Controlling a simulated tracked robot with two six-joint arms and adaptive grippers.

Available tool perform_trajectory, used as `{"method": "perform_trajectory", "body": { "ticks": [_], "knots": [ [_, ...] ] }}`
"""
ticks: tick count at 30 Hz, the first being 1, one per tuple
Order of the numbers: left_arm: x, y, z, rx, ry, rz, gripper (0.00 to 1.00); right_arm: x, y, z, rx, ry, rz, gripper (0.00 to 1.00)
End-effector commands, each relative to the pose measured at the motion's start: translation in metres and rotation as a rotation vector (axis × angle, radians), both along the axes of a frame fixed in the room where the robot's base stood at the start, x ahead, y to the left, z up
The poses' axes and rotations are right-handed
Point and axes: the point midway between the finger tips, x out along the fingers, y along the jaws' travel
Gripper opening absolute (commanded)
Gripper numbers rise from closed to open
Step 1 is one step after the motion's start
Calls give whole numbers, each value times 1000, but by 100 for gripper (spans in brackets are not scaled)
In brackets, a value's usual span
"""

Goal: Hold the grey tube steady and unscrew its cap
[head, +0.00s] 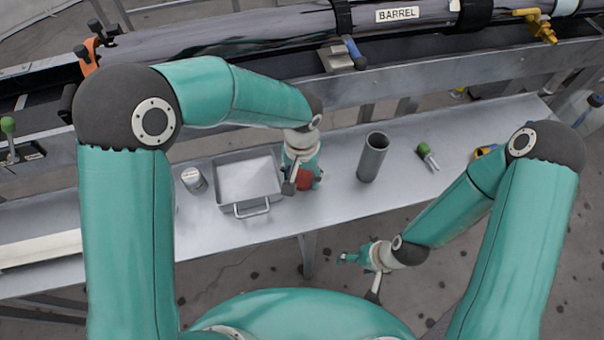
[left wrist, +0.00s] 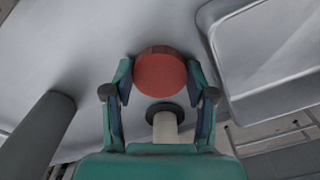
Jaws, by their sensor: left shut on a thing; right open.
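A tall grey tube (head: 372,160) stands upright on the metal bench, its top end dark and open-looking. In the left wrist view the grey tube (left wrist: 38,135) is at the left, apart from the fingers. My left gripper (head: 302,176) is left of the tube, shut on a red round thing (head: 305,182). In the left wrist view this red round thing (left wrist: 160,74) sits between the fingertips, with a flat round face; I cannot tell whether it is the cap. My right gripper (head: 347,258) is open and empty in front of the bench, away from the tube.
A metal tray (head: 236,211) with a handle lies left of my left gripper, a small grey jar (head: 193,180) beyond it. A green-handled tool (head: 427,155) and a yellow thing (head: 486,151) lie right of the tube. A long barrel (head: 220,32) runs behind the bench.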

Motion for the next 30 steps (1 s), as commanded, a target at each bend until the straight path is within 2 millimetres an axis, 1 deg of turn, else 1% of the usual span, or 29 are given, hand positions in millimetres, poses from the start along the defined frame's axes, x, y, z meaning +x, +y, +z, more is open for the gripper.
{"method": "perform_trajectory", "body": {
  "ticks": [8,9,10,11,19,23,26,30],
  "knots": [
    [0,0,-2,0,-1,0,15,0,0,-3,0,0,0,74],
    [0,0,-2,0,-1,0,60,0,0,-2,0,0,0,74],
    [0,0,-1,0,-1,0,65,0,0,-2,0,0,0,74],
    [0,0,-1,0,-1,0,67,0,0,-2,0,0,0,74],
    [0,0,-1,0,-1,0,67,0,0,-1,0,0,0,74],
    [1,0,4,0,-2,0,67,0,0,1,0,0,0,74],
    [1,0,15,-1,-5,-1,67,0,0,2,0,0,0,74],
    [2,-1,40,-3,-7,0,67,0,0,4,0,0,0,74]
  ]
}}
